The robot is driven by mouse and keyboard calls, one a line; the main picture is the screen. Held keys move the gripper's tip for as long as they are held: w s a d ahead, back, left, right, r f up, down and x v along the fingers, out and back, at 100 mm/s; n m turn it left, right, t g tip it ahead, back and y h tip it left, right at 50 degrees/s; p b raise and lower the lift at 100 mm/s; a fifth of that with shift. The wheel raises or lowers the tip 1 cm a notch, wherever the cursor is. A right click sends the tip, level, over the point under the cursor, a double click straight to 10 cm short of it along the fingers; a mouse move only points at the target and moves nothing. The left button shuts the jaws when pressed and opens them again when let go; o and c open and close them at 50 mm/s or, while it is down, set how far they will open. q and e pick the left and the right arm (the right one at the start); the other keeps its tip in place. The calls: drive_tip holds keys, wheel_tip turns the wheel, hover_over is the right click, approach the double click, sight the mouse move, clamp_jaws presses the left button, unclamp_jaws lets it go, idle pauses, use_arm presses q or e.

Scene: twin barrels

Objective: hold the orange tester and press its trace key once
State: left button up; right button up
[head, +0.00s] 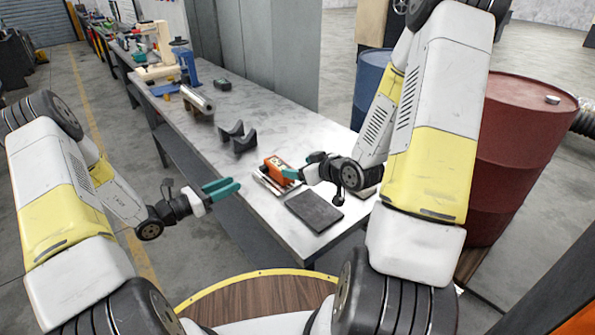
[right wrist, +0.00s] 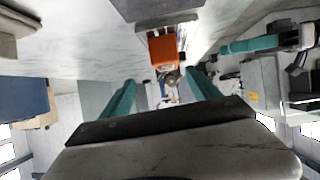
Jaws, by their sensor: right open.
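The orange tester (head: 272,168) lies on the grey-white workbench near its front edge. It also shows in the right wrist view (right wrist: 163,48), just beyond and between my fingertips. My right gripper (head: 294,172) is open beside the tester's right end in the head view. Its teal fingers (right wrist: 162,80) are spread wider than the tester, with nothing seen between them. The trace key cannot be made out. My left gripper (head: 222,188) is in the air in front of the bench, apart from the tester. Its teal fingers look close together, and no object shows in them.
A dark flat pad (head: 314,211) lies on the bench near the tester. Dark V-shaped blocks (head: 238,138), a metal cylinder (head: 198,101) and a blue tool (head: 187,66) stand farther back. A red barrel (head: 518,140) and a blue barrel (head: 369,84) stand at right.

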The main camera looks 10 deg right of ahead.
sight(283, 166)
drive_tip(key=shift+s+a+f+y, duration=0.15)
drive_tip(key=shift+a+f+y, duration=0.2)
drive_tip(key=shift+f, duration=0.2)
drive_tip(key=shift+a, duration=0.15)
drive_tip(key=x, duration=0.7)
drive_tip(key=shift+w+a, duration=0.15)
drive_tip(key=shift+w, duration=0.25)
clamp_jaws()
drive_tip(key=c, duration=0.8)
unclamp_jaws()
drive_tip(key=shift+c, duration=0.2)
drive_tip(key=shift+t, duration=0.3)
clamp_jaws()
